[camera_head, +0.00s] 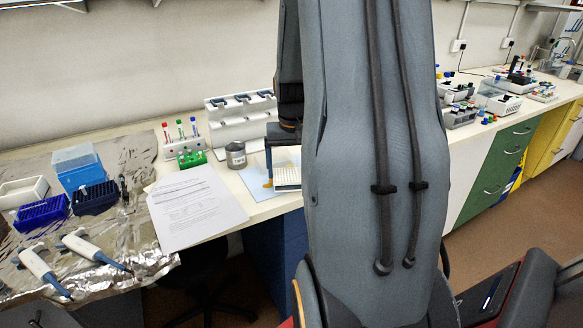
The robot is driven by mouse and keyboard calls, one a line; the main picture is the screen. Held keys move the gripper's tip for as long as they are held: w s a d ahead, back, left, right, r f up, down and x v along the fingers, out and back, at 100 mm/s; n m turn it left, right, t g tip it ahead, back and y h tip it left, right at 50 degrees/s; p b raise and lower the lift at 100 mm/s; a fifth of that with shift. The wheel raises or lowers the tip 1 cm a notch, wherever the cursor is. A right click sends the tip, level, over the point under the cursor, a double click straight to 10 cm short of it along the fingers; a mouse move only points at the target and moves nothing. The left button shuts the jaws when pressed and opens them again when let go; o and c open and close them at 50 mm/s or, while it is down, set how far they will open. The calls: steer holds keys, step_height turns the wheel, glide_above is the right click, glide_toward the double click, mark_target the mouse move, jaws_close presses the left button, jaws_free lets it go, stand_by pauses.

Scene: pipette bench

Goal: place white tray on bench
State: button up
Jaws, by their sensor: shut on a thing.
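The white tray (287,179) is a small, ribbed-looking white piece near the bench's front edge, just left of my arm. My gripper (271,178) points down at it from above, one narrow finger showing at the tray's left side. It is shut on the tray. The tray is over a pale blue and yellow sheet (258,184) on the white bench (262,209). I cannot tell whether the tray touches the surface. My arm hides the bench to the right of it.
A white pipette rack (238,122) is behind. Paper sheets (195,207), a tube rack (184,146) and foil with two pipettes (90,250) lie left. More racks stand far right, by green drawers (497,165).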

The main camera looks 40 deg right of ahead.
mark_target(292, 179)
steer(key=shift+f, duration=0.1)
steer(key=o, duration=1)
step_height(292, 179, up, 12)
steer(key=s+a+b, duration=0.1)
steer(key=b, duration=0.1)
steer(key=s+a+f+n, duration=0.2)
steer(key=a+f, duration=0.2)
steer(key=a, duration=0.5)
steer(key=s+a+f+n, duration=0.2)
steer(key=s+a+f, duration=0.1)
steer(key=a, duration=0.6)
steer(key=s+a+f+n+y, duration=0.1)
steer(key=s+a+f+n, duration=0.2)
steer(key=a+f, duration=0.3)
steer(key=shift+a+f, duration=0.1)
steer(key=shift+a, duration=1.5)
